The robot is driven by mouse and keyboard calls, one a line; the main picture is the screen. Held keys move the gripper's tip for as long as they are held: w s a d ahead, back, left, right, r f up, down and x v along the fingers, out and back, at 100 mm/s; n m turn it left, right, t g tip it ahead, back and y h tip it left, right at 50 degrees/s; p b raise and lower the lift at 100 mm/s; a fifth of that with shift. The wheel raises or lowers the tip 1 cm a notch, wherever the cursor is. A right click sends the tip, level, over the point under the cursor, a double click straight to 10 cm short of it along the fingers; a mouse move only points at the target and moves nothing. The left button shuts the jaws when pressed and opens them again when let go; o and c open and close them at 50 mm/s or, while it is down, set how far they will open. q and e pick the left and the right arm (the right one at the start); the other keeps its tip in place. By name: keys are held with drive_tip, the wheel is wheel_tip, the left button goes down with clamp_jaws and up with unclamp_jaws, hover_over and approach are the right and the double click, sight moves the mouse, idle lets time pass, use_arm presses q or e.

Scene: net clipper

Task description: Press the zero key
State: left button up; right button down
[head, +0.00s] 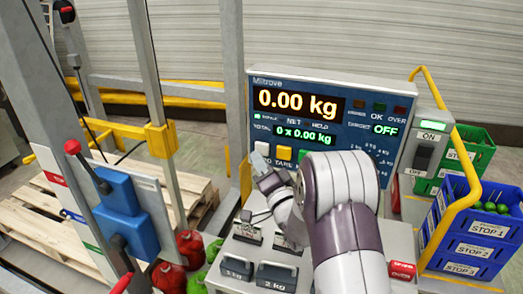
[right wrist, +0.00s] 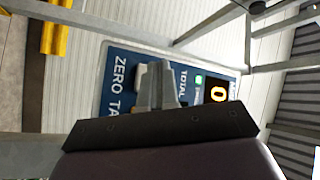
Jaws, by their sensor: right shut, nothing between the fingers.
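The weighing panel (head: 330,88) is blue and reads 0.00 kg on its main display (head: 296,102). The white zero key (head: 261,148) is at the panel's lower left, with the yellow TARE key (head: 284,153) to its right. My right gripper (head: 260,168) is shut and empty, its fingertips just below the zero key in the head view. In the right wrist view, the shut fingers (right wrist: 161,70) overlap the panel beside the ZERO lettering (right wrist: 121,70). Part of the pale key (right wrist: 139,80) shows next to them. I cannot tell whether they touch it. My left gripper is not in view.
Weights marked 1 kg (head: 236,268) and 2 kg (head: 277,276) stand below my right arm. An ON/OFF switch box (head: 424,150) is right of the panel. Blue crates (head: 470,235) stand farther right. A blue lever unit (head: 125,210) and metal posts are on the left.

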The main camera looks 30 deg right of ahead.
drive_tip(key=shift+s+a, duration=1.65)
drive_tip(key=shift+a, duration=0.3)
